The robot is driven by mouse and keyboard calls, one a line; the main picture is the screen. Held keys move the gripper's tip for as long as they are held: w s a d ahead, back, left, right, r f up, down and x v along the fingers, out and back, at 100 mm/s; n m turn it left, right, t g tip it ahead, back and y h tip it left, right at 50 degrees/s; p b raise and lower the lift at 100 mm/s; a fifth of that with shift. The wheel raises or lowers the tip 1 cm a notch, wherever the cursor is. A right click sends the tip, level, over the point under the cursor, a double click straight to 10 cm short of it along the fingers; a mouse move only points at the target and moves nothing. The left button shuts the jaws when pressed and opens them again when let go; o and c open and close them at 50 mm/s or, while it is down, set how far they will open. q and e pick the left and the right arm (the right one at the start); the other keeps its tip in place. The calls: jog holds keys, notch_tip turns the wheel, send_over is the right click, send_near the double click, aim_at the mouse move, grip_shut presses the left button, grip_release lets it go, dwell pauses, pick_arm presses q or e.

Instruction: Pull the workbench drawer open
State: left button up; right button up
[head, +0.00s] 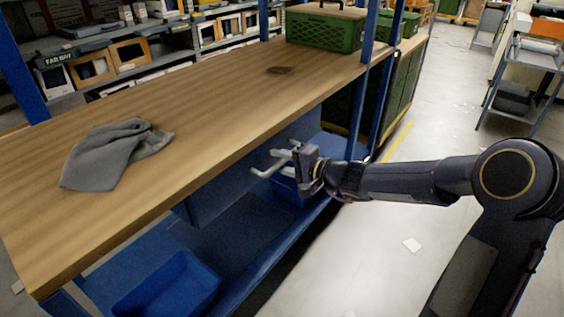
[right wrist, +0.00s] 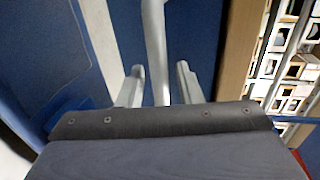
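The workbench (head: 200,108) has a long wooden top and a blue frame. Its blue drawer (head: 222,187) is under the front edge of the top and looks shut. A pale grey bar handle (right wrist: 153,35) runs lengthwise between my right gripper's fingers in the right wrist view. My right gripper (head: 277,161) is at the drawer front in the head view, where its pale fingers partly overlap the handle. The right wrist view shows the fingers (right wrist: 160,84) apart, with a gap on each side of the bar. My left gripper is not in view.
A grey cloth (head: 115,155) and a green crate (head: 325,30) are on the bench top. Blue bins, one at the lower left (head: 168,292), sit on the lower shelf. A grey cart (head: 530,65) stands at the right. The floor before the bench is mostly clear.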

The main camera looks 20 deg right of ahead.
grip_shut()
jog(key=f+b+v, duration=0.2)
jog(key=v, duration=1.1)
jog(key=s+f+b+v, duration=0.1)
jog(key=f+b+v, duration=0.2)
jog(key=v, duration=1)
jog(key=shift+d+f, duration=0.3)
